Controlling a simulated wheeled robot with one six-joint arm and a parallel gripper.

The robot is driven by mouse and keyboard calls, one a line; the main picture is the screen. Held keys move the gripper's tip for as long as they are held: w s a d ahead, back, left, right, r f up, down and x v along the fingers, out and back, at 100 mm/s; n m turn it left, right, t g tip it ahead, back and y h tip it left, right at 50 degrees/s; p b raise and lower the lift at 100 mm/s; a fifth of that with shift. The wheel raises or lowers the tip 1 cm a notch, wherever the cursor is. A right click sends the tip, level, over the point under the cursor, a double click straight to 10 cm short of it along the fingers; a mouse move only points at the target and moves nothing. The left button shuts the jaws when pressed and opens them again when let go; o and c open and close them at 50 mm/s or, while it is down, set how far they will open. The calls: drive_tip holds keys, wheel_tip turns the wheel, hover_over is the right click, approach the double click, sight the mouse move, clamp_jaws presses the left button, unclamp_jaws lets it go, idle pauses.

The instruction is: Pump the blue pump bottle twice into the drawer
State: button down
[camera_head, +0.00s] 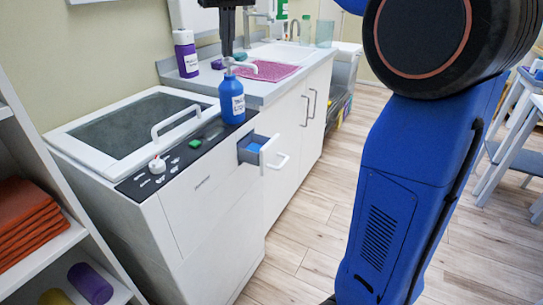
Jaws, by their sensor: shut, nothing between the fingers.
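The blue pump bottle (232,101) stands upright near the front right corner of the white unit's top, with its pale pump head and spout (236,66) on top. My gripper (228,52) points down from above, shut and empty, with its tip right over the pump head. I cannot tell whether it touches the pump. The drawer (250,150) is pulled open at the unit's front, just below and right of the bottle. Something blue lies inside it.
A white-framed lid with a handle (180,122) and a control panel with a white knob (157,165) lie left of the bottle. A purple and white bottle (186,54) stands behind. A sink counter with a pink mat (267,71) lies beyond. Open floor (300,235) lies in front.

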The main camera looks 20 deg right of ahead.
drive_tip(key=shift+f, duration=0.15)
drive_tip(key=shift+f, duration=0.75)
drive_tip(key=shift+r, duration=1.2)
wheel_tip(320, 180, up, 6)
idle(0.7)
idle(0.3)
